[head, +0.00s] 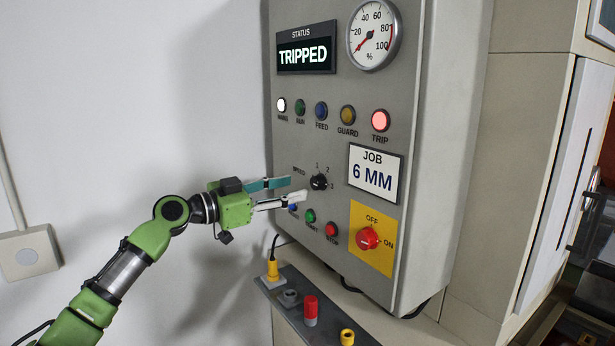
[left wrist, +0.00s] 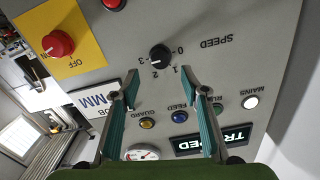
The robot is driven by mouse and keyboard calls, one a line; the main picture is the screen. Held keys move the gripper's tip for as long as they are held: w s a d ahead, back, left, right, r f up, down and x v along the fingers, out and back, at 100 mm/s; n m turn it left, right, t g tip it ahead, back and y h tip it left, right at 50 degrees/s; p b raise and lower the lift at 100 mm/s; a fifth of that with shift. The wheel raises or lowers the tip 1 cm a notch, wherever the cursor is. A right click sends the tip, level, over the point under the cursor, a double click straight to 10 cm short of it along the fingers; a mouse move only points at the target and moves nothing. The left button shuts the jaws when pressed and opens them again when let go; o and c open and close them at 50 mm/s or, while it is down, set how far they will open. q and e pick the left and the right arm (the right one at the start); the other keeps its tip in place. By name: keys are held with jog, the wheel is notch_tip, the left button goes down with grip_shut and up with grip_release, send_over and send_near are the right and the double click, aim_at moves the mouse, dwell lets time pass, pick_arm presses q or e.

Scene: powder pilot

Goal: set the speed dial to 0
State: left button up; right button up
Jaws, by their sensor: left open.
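The black speed dial (head: 319,182) is a round knob on the grey control panel, with numbers around it. It also shows upside down in the left wrist view (left wrist: 160,58), with 0, 1, 2 and 3 around it. A pale pointer mark shows on the knob, but I cannot tell exactly which number it faces. My left gripper (head: 297,189) is open and empty, just left of the dial in the head view. In the left wrist view its teal-padded fingers (left wrist: 165,84) point toward the panel, apart from the dial. My right gripper is not in view.
The status display (head: 306,55) reads TRIPPED, and the red trip lamp (head: 380,121) is lit. A red rotary switch (head: 368,239) on a yellow plate is right of the dial. A small ledge (head: 325,322) with connectors juts out below.

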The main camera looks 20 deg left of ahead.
aim_at(314, 183)
pick_arm(q)
jog(key=p+x, duration=0.1)
jog(key=x, duration=0.3)
jog(key=shift+w+d, duration=0.1)
jog(key=shift+w, duration=0.1)
jog(key=shift+w+d+p, duration=0.3)
jog(key=shift+w+d, duration=0.1)
jog(key=shift+w, duration=0.05)
jog(key=shift+f, duration=0.1)
jog(key=c, duration=1.1)
